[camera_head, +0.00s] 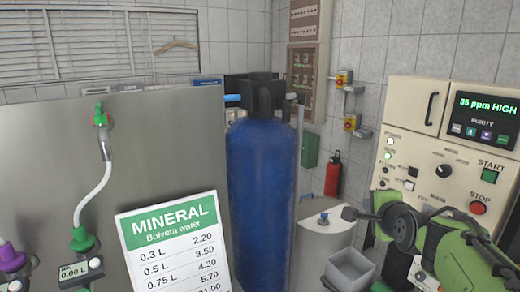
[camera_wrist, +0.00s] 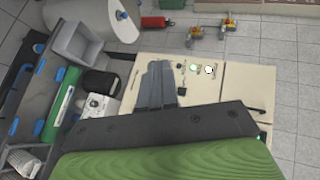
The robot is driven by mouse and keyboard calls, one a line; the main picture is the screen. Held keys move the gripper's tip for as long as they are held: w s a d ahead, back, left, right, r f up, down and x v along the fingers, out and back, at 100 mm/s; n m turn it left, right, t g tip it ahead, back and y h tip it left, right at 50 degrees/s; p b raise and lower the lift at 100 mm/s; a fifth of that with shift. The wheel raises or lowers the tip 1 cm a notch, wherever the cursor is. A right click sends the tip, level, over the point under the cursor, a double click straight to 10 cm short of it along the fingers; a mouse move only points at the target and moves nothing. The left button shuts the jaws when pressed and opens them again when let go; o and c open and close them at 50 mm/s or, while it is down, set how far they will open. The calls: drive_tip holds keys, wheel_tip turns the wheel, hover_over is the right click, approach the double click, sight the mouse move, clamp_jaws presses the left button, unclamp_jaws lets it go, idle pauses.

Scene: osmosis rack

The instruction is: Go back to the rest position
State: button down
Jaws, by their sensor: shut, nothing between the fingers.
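My gripper (camera_head: 350,213) is at the lower right of the head view, at the end of my green and dark arm. Its fingers point left, in front of the cream control panel (camera_head: 418,135). In the wrist view my gripper (camera_wrist: 155,85) shows its grey fingers together, shut with nothing between them. The cream panel (camera_wrist: 235,90) with a lit green button lies behind the fingers there. I cannot tell the exact gap between fingers and panel, but no contact is visible.
A tall blue tank (camera_head: 262,185) stands mid-view. A white price sign (camera_head: 172,245) and grey panel (camera_head: 50,130) with hoses are left. A grey bin (camera_head: 350,270) is below my gripper. A red extinguisher (camera_head: 333,175) stands behind. The panel display (camera_head: 485,120) reads "35 ppm HIGH".

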drive_tip(key=s+a+f+n+g, duration=0.2)
drive_tip(key=s+a+n, duration=0.35)
drive_tip(key=s, duration=0.25)
drive_tip(key=s+a+f+n+g, duration=0.2)
drive_tip(key=s+a+n, duration=0.35)
drive_tip(key=s, duration=0.25)
drive_tip(key=s+a+f+n+g, duration=0.1)
drive_tip(key=s+f+n+g, duration=0.1)
drive_tip(key=s, duration=0.6)
drive_tip(key=s+a+f+n+g+y, duration=0.1)
drive_tip(key=s+f+n, duration=0.3)
drive_tip(key=s, duration=0.3)
drive_tip(key=shift+s+a+f+n+g+y, duration=0.2)
drive_tip(key=shift+s+f+n+g+y, duration=0.15)
drive_tip(key=shift+n, duration=0.25)
drive_tip(key=shift+r, duration=0.1)
drive_tip(key=shift+d, duration=0.1)
